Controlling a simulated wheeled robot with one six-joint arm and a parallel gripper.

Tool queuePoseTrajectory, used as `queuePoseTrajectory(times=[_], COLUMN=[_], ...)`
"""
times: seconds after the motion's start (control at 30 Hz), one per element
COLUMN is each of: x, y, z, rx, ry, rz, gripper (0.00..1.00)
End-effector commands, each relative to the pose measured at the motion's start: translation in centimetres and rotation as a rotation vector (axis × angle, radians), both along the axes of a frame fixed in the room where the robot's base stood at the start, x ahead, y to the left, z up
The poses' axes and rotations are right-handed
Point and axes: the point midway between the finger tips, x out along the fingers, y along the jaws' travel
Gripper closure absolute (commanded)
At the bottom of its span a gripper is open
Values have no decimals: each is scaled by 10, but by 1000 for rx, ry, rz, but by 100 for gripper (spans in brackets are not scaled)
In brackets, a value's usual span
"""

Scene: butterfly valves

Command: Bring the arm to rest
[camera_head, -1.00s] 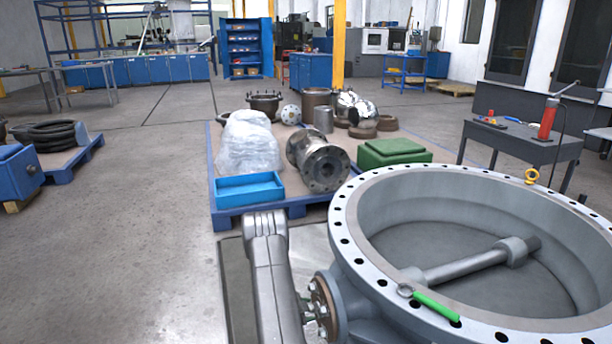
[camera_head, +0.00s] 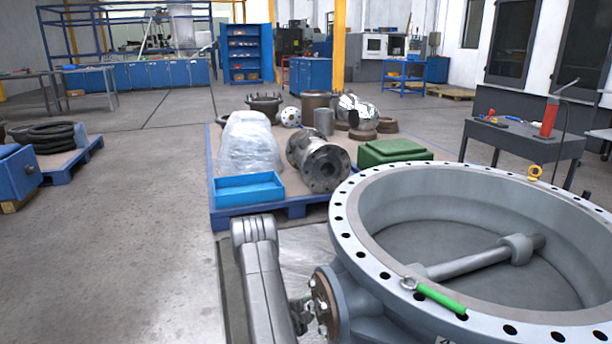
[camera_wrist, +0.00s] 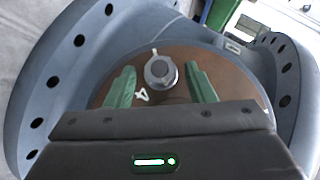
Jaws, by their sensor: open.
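My gripper (camera_wrist: 160,76) is open in the wrist view, its two green fingers spread apart. A round grey stem end (camera_wrist: 160,71) on a brown disc (camera_wrist: 222,62) shows between the fingers. I cannot tell how far the fingers are from it. In the head view, my arm comes up at the bottom centre, left of the large grey butterfly valve (camera_head: 355,205). My gripper is only partly seen there, behind the arm and beside the valve's brown side flange (camera_head: 324,304).
A green-handled tool (camera_head: 441,299) lies on the valve's rim. A blue pallet (camera_head: 228,217) with a blue tray (camera_head: 248,189), a wrapped bundle (camera_head: 249,143) and metal parts stands behind. A dark workbench (camera_head: 525,143) stands at right.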

Motion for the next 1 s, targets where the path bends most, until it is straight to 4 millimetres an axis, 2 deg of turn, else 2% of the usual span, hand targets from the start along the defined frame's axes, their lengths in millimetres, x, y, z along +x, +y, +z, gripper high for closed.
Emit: queuePoseTrajectory(times=[0.6,1.0], x=[-3,-3], y=[-1,-1], z=[-7,-6], rx=[104,116], ry=[-325,-357], rz=[1,0], gripper=[51,51])
